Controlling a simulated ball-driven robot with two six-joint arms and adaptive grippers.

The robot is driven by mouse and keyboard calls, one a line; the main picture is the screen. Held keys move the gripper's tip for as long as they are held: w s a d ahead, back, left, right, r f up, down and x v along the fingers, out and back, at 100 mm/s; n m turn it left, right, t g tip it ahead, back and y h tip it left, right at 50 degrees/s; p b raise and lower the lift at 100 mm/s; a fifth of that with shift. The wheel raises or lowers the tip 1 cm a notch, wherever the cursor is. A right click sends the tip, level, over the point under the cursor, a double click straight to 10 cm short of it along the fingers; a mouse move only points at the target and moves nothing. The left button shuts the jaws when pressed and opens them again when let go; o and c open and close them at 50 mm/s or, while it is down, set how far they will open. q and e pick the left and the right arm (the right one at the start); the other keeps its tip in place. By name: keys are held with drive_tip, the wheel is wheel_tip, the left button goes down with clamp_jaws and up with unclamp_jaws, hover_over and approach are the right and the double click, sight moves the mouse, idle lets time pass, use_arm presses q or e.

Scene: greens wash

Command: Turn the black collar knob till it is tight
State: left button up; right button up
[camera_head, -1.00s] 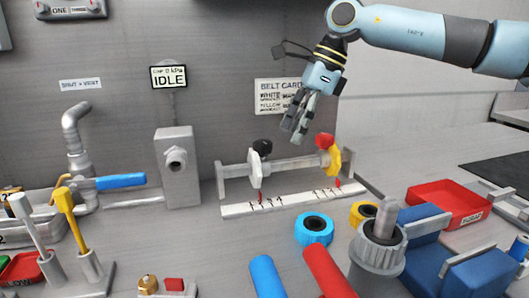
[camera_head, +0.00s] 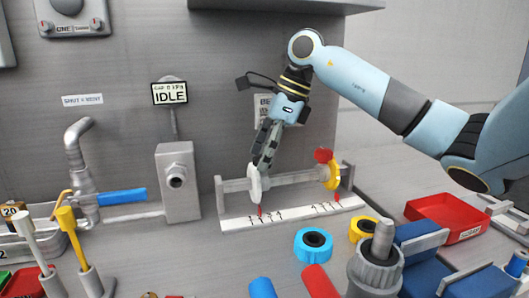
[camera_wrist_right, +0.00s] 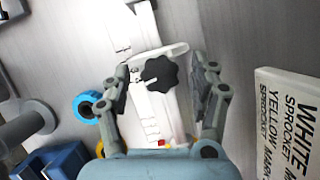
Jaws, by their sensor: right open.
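The black collar knob (camera_wrist_right: 159,74) shows in the right wrist view, a lobed knob on top of the white collar (camera_head: 255,184). In the head view the knob is hidden behind my right gripper (camera_head: 260,165). The collar sits on a grey rail (camera_head: 292,178) near its left end. My right gripper is open, with one finger on each side of the knob (camera_wrist_right: 162,84) and a visible gap to it on both sides. A yellow collar (camera_head: 332,176) with a red knob (camera_head: 323,155) sits near the rail's right end. My left gripper is not in view.
A white marked strip (camera_head: 290,213) lies in front of the rail. A grey block with a nozzle (camera_head: 178,180) stands to the left. Blue (camera_head: 313,245) and yellow (camera_head: 362,229) rings and a red tray (camera_head: 447,217) lie in front and to the right.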

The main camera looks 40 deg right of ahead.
drive_tip(key=c, duration=1.2)
drive_tip(key=shift+o, duration=0.2)
drive_tip(key=n+b, duration=0.1)
drive_tip(key=b, duration=0.1)
drive_tip(key=n+b, duration=0.2)
drive_tip(key=shift+w+f+g+y, duration=0.15)
drive_tip(key=shift+f+g+y, duration=0.05)
drive_tip(key=shift+g+y, duration=0.2)
drive_tip(key=shift+n+b, duration=0.35)
drive_tip(key=shift+n, duration=0.05)
drive_tip(key=shift+r+n+g, duration=0.2)
drive_tip(key=shift+n+g, duration=0.1)
drive_tip(key=shift+n, duration=0.1)
drive_tip(key=shift+r+n, duration=0.1)
drive_tip(key=shift+n, duration=0.3)
drive_tip(key=p, duration=0.1)
drive_tip(key=n+g+p, duration=0.1)
drive_tip(key=p, duration=0.1)
drive_tip(key=shift+r+n+y, duration=0.2)
drive_tip(key=shift+n+y, duration=0.1)
drive_tip(key=shift+f+n+p, duration=0.25)
drive_tip(key=shift+n+p, duration=0.25)
drive_tip(key=shift+p, duration=0.45)
